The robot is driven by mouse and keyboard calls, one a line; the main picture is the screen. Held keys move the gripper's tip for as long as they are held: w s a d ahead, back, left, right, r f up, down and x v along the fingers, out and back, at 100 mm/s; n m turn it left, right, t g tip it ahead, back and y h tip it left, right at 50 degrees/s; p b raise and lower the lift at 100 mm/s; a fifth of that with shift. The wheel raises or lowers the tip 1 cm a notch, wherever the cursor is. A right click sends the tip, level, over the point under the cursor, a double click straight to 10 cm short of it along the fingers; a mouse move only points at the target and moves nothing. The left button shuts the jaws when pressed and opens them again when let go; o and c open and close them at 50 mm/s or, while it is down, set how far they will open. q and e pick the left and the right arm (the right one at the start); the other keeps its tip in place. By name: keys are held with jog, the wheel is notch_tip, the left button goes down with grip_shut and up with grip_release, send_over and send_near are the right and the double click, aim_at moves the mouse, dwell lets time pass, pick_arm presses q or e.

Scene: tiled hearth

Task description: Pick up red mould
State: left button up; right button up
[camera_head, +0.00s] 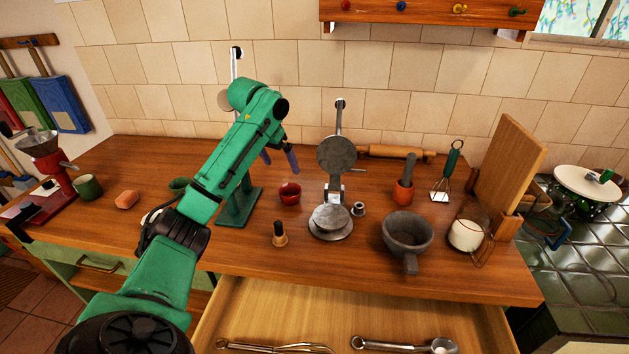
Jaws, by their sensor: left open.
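The red mould (290,193) is a small, round red cup standing on the wooden counter, left of the grey press. My left gripper (279,162) hangs from the end of my green arm, above and slightly left of the red mould in the picture. Its two dark bluish fingers are apart and empty, and it does not appear to touch the mould. My right gripper is not in view.
A green stand (240,207) is partly hidden behind my arm. A grey hinged press (333,219) stands right of the mould, and a small wooden-and-dark tool (280,235) stands in front. A grey mortar-like bowl (407,233) is farther right. An open drawer (350,310) juts out below.

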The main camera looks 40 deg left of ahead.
pick_arm(q)
jog(key=p, duration=0.2)
send_near(290, 190)
jog(key=shift+s+d+f, duration=0.15)
jog(key=shift+s+d, duration=0.1)
jog(key=shift+d, duration=0.2)
jog(key=shift+s+d+f, duration=0.15)
jog(key=shift+s+d, duration=0.15)
jog(key=shift+d, duration=0.2)
jog(key=p+x, duration=0.1)
jog(key=x, duration=0.5)
jog(key=shift+w+a, duration=0.1)
jog(key=shift+w, duration=0.15)
jog(key=shift+f, duration=0.35)
jog(key=shift+w+f, duration=0.1)
jog(key=shift+f, duration=0.05)
jog(key=c, duration=1.2)
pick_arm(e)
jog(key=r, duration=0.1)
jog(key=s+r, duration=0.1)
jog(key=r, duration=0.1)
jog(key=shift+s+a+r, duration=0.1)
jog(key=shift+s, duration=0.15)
